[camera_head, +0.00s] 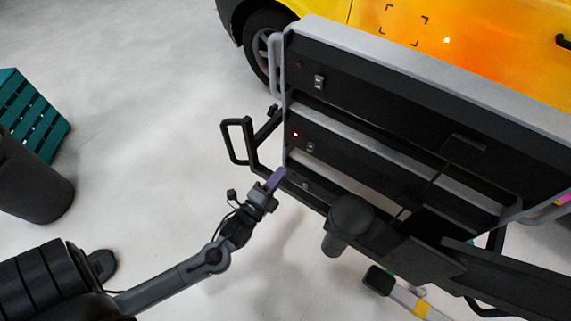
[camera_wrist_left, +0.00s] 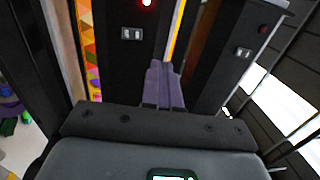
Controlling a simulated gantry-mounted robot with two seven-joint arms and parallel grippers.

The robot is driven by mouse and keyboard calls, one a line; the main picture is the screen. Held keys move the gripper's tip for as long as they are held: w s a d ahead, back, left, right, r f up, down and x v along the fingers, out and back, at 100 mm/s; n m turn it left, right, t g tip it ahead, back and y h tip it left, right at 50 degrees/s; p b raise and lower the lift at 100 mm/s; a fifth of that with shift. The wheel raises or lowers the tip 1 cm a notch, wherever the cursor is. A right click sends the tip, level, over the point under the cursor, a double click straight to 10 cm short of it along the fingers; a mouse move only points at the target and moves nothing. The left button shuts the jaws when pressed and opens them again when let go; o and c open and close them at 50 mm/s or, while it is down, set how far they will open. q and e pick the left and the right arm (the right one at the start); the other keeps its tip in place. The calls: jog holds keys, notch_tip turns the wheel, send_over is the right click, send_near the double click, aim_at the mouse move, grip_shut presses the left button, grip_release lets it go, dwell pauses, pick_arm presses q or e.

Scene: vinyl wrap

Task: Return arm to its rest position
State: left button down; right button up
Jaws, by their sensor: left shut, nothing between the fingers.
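My left arm reaches in from the lower left in the head view. My left gripper (camera_head: 277,178) has purple fingers, which are shut with nothing between them. It is just left of the lower drawer front of a black and grey cart. In the left wrist view the shut fingers (camera_wrist_left: 164,85) point at the cart's black panels. My right gripper cannot be made out; a dark arm crosses the cart at lower right.
The grey-topped cart (camera_head: 440,75) has several black drawer fronts with switches and a lit red light. A black handle (camera_head: 236,142) sticks out at its left. A yellow car (camera_head: 450,30) stands behind. A dark bin (camera_head: 30,180) and green slatted crate (camera_head: 30,110) are at left. Pale floor between is clear.

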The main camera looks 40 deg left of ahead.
pick_arm(q)
jog(key=shift+s, duration=0.35)
jog(key=shift+w+r, duration=0.1)
